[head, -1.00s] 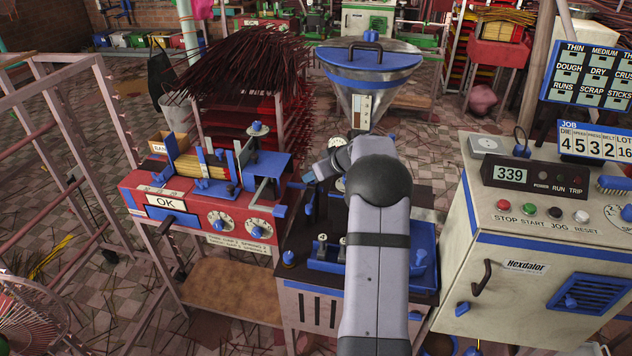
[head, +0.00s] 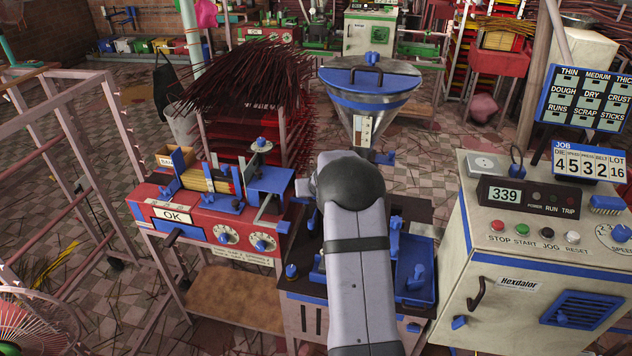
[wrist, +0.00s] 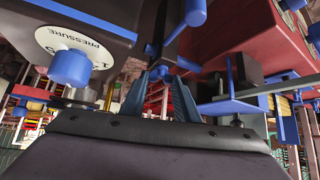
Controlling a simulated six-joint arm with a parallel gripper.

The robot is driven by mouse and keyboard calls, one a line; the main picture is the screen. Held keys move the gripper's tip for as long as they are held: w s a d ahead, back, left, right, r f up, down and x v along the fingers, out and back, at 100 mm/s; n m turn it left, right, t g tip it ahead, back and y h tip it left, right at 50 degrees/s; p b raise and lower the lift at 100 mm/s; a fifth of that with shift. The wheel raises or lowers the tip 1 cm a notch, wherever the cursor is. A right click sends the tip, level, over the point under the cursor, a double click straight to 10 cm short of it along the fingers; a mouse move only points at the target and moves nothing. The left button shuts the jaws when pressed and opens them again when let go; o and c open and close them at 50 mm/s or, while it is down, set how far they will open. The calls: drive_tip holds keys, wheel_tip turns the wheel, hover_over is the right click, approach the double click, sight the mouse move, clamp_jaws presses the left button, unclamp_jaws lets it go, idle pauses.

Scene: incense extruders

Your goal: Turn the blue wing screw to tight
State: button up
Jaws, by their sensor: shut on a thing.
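Small blue parts beside the fingertips look like the blue wing screw (wrist: 187,65). The fingers are shut on it and hide most of it, so its angle and how tight it sits cannot be told. In the head view my arm's wrist covers the gripper and the screw, in front of the machine below the steel hopper (head: 362,105).
A white pressure dial (wrist: 75,42) with a blue knob (wrist: 70,68) is close at the left in the wrist view. A blue lever with a ball end (wrist: 195,12) hangs above the fingers. The red machine (head: 190,207) stands left, the cream control cabinet (head: 535,250) right.

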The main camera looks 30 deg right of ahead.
drive_tip(key=shift+w+a+r+m+g+h+p, duration=0.15)
drive_tip(key=shift+r+m+h+p, duration=0.3)
drive_tip(key=shift+p, duration=2.7)
drive_tip(key=shift+w+r+m+g+h+p, duration=0.2)
drive_tip(key=shift+m+p, duration=0.45)
drive_tip(key=shift+p, duration=2.5)
drive_tip(key=shift+s+p, duration=0.15)
drive_tip(key=shift+p, duration=0.6)
drive_tip(key=shift+f+m+h+p, duration=0.1)
drive_tip(key=shift+m+h+p, duration=0.35)
drive_tip(key=shift+p, duration=0.8)
drive_tip(key=shift+f+m+g+h+p, duration=0.3)
drive_tip(key=shift+m+g+h+p, duration=0.2)
drive_tip(key=shift+p, duration=1.05)
drive_tip(key=o, duration=1)
drive_tip(key=shift+f, duration=0.1)
drive_tip(key=shift+o, duration=0.2)
drive_tip(key=shift+f, duration=0.1)
drive_tip(key=shift+a, duration=0.1)
